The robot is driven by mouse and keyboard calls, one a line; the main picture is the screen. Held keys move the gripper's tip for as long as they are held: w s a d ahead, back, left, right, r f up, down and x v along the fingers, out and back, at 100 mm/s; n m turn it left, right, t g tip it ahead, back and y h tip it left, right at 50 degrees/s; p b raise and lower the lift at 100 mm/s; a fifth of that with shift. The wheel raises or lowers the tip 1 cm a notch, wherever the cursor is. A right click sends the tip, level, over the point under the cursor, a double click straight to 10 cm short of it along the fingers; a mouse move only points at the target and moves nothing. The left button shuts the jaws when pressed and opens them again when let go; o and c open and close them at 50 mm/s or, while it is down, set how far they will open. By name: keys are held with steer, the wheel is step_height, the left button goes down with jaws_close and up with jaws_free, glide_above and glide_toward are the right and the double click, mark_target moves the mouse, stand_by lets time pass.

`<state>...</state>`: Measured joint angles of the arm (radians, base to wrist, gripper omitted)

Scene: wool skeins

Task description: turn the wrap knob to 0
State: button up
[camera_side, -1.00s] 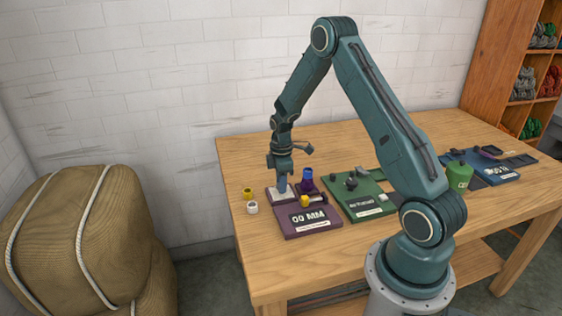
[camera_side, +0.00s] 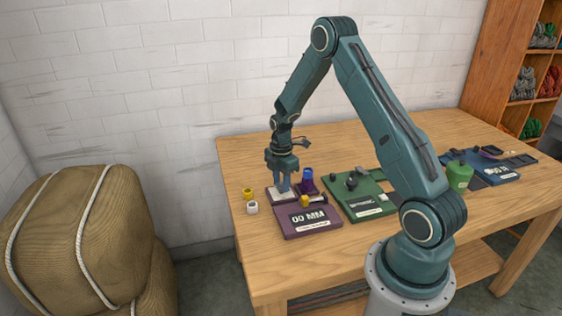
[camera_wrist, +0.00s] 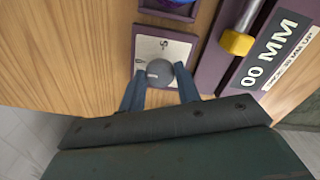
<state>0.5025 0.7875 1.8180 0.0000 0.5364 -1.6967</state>
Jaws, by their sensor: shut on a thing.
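The wrap knob (camera_wrist: 159,72) is a dark grey round knob on a white dial plate (camera_wrist: 178,47) in the wrist view. A small dark mark shows on the plate above the knob and a greenish mark to its left; I cannot read the rest of the scale. My gripper (camera_wrist: 160,78) has one blue finger on each side of the knob and is shut on it. In the side view my gripper (camera_side: 283,188) points down at the white plate (camera_side: 275,195), and its fingers hide the knob.
A purple unit (camera_side: 312,229) reading "00 MM" lies in front, with a yellow-ended lever (camera_wrist: 236,42). A blue cylinder (camera_side: 307,176) stands close to the right of my gripper. Yellow (camera_side: 248,193) and white (camera_side: 252,208) pieces lie left. A green unit (camera_side: 357,190) lies right.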

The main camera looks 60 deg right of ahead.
mark_target(281, 184)
steer(key=o, duration=1)
steer(key=shift+c, duration=0.2)
steer(key=shift+r, duration=0.15)
step_height(281, 184, up, 14)
steer(key=shift+f, duration=0.2)
steer(key=shift+r, duration=0.1)
